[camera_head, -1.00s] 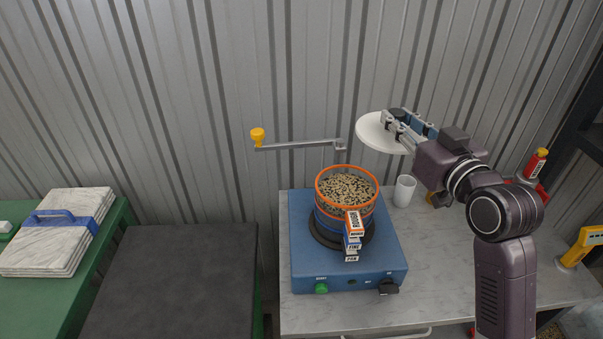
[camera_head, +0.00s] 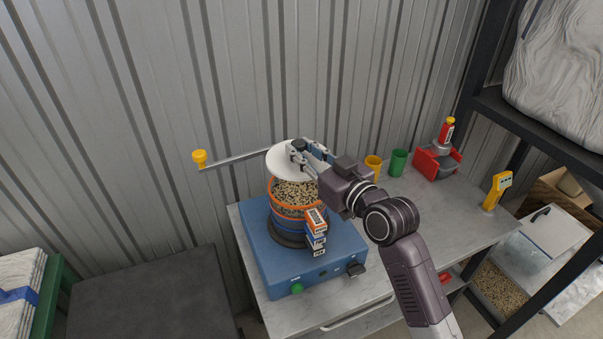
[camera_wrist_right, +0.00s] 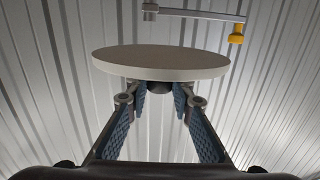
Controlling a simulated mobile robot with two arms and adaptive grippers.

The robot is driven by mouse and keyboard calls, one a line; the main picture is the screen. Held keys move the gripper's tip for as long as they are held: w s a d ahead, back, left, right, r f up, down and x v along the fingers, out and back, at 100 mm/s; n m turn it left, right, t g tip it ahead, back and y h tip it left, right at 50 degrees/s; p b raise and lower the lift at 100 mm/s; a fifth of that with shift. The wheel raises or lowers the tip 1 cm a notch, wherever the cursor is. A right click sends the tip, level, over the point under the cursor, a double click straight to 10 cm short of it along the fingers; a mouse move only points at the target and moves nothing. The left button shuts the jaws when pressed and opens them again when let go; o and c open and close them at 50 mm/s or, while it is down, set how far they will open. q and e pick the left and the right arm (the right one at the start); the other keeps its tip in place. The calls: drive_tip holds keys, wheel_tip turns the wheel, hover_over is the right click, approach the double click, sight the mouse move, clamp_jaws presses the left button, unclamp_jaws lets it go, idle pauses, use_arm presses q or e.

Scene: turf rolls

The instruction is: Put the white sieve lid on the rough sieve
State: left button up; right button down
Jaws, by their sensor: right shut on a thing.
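The white sieve lid (camera_head: 284,163) is a round disc with a dark knob. My right gripper (camera_head: 300,150) is shut on the knob, and in the right wrist view the lid (camera_wrist_right: 160,62) sits in front of the fingers (camera_wrist_right: 160,92). The lid is held above the back part of the rough sieve (camera_head: 300,208), whose orange rim encloses a mixed grain. The rough sieve tops a stack on the blue shaker base (camera_head: 335,240), with orange and blue label tags at its front. The lid hides part of the sieve's rim. My left gripper is not in view.
A swing arm with a yellow knob (camera_head: 199,158) reaches out left, behind the lid. Yellow (camera_head: 373,166) and green (camera_head: 398,162) cups and a red holder (camera_head: 437,161) stand on the bench to the right. A dark-topped table (camera_head: 150,300) is at left.

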sight(302, 189)
wheel_tip(302, 189, down, 3)
drive_tip(key=shift+f, duration=0.2)
wheel_tip(302, 189, down, 4)
drive_tip(key=shift+f, duration=0.1)
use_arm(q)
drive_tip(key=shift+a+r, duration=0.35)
use_arm(e)
drive_tip(key=shift+f, duration=0.1)
drive_tip(key=c, duration=1.7)
unclamp_jaws()
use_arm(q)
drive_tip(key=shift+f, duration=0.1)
